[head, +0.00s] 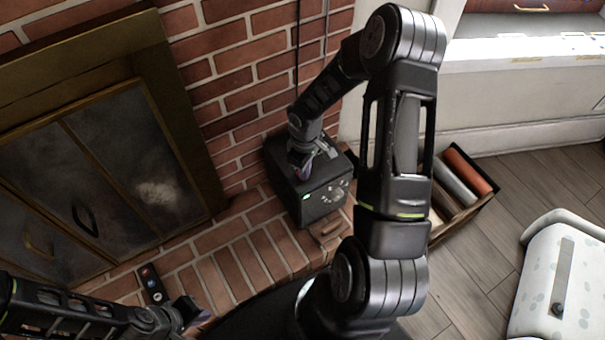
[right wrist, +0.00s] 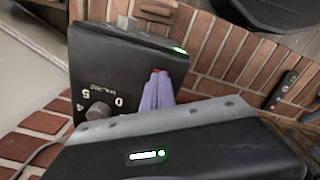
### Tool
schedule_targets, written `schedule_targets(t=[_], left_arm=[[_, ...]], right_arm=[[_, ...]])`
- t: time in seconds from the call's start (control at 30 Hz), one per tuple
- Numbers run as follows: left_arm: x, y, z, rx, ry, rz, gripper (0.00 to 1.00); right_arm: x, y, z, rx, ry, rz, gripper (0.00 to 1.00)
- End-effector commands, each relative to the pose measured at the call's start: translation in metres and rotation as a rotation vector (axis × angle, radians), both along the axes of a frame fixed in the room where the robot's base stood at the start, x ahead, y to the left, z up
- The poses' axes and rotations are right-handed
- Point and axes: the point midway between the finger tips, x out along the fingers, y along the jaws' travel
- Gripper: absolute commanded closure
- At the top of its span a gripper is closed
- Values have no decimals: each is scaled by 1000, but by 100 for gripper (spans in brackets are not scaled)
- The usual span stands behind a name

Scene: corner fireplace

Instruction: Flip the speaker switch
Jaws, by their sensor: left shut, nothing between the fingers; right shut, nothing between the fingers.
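The speaker (head: 322,197) is a black box standing on the brick hearth against the brick wall. Its front has a round dial (right wrist: 98,110) with white markings. A small lit green spot (head: 306,197) shows at its top edge, and also in the right wrist view (right wrist: 180,50); I cannot tell its switch position. My right gripper (head: 304,172) is shut and empty at the speaker's top, close to the green spot. Its purple fingers with a red tip (right wrist: 157,80) overlap the speaker's face; contact is unclear. My left gripper (head: 192,312) is shut and empty, low over the hearth, away from the speaker.
A dark remote-like object with colored buttons (head: 151,284) lies on the hearth near my left gripper. A small brown object (head: 327,232) lies before the speaker. A wooden crate (head: 462,222) of rolls stands right of my arm. A white spotted box (head: 560,280) stands far right.

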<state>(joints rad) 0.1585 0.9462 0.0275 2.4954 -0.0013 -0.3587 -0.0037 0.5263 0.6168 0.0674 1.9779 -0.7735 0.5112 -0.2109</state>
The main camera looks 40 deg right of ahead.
Motion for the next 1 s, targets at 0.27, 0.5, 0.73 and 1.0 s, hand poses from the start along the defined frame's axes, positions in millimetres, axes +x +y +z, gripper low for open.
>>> schedule_targets(t=[0.27,0.5,0.73,1.0], left_arm=[[0,0,-4,0,0,0,100],[0,0,-5,0,0,0,100],[0,0,7,0,0,0,100],[0,0,26,0,0,0,100]], right_arm=[[0,0,-5,0,0,0,100],[0,0,-6,0,-1,0,100],[0,0,9,-1,-1,1,100],[0,0,33,0,0,0,100]])
